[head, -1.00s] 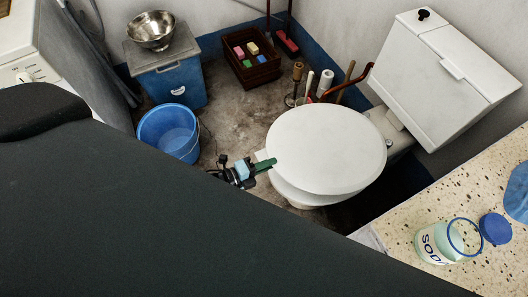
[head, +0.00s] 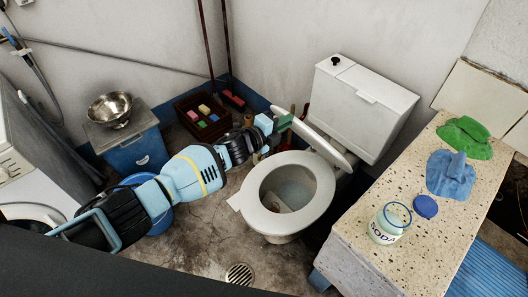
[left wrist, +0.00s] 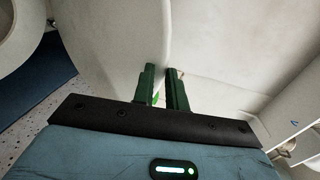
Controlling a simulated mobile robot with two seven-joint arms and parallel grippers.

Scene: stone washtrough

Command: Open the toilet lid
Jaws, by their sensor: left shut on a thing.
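The white toilet (head: 253,189) stands in the middle of the head view, its bowl (head: 293,190) and seat ring uncovered. Its lid (head: 326,146) is raised steeply and leans back towards the cistern (head: 362,100), seen nearly edge-on. My left gripper (head: 284,122) is shut on the lid at its upper left part. In the left wrist view the green fingers (left wrist: 165,88) are close together at the edge of the pale lid (left wrist: 110,45). The exact contact is hard to see. My right gripper is not in view.
A speckled counter (head: 350,230) at the right holds a soda jar (head: 390,223), a blue lid (head: 426,206) and cloths. A crate (head: 187,121) with sponges stands behind my left arm. A blue bucket (head: 160,222) is partly hidden by that arm. Floor before the toilet is clear.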

